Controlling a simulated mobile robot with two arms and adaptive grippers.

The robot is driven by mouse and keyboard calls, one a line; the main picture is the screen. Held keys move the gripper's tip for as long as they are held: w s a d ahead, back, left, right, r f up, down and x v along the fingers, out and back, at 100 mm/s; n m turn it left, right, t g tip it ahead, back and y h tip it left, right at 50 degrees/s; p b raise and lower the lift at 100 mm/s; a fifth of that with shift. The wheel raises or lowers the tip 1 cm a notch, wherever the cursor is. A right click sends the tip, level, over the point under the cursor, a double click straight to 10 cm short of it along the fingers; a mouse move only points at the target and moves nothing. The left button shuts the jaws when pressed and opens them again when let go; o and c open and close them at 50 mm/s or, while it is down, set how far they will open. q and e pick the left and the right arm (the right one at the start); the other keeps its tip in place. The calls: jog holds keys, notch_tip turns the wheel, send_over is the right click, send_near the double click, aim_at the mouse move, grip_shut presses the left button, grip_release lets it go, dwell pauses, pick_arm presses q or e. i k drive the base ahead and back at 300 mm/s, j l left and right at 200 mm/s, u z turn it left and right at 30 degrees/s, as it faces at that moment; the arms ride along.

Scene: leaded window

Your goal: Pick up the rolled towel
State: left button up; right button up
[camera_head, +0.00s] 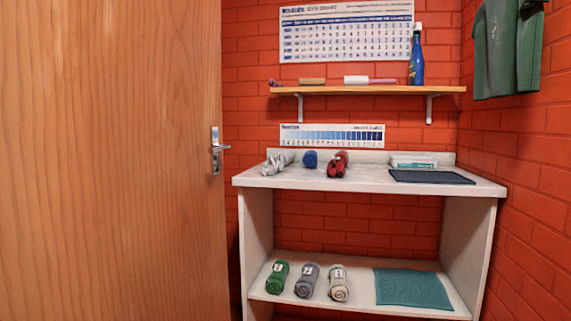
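Three rolled towels lie side by side on the lower shelf of a white shelf unit: a green one (277,277) at the left, a grey-purple one (307,281) in the middle and a beige one (338,283) at the right. Each carries a small white label, too small to read. The rolls are apart, with their spiral ends toward me. On the unit's top are a red roll-like item (338,164), a small blue item (310,160) and a whitish bundle (277,162); I cannot tell whether these are towels. Neither of my grippers is in view.
A teal mat (412,289) lies right of the rolls. The worktop (360,178) holds a dark flat pad (431,177) and a white-green box (413,161). A wall shelf (370,90) bears a blue bottle (416,58). A wooden door (110,160) fills the left; green cloth (509,45) hangs right.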

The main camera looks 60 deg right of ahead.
aim_at(309, 159)
jog(key=l+z, duration=0.15)
jog(key=z, duration=0.3)
jog(key=k+l+z, duration=0.1)
jog(key=z, duration=0.35)
jog(key=l+z, duration=0.4)
jog(key=z, duration=0.45)
jog(key=i+l, duration=0.05)
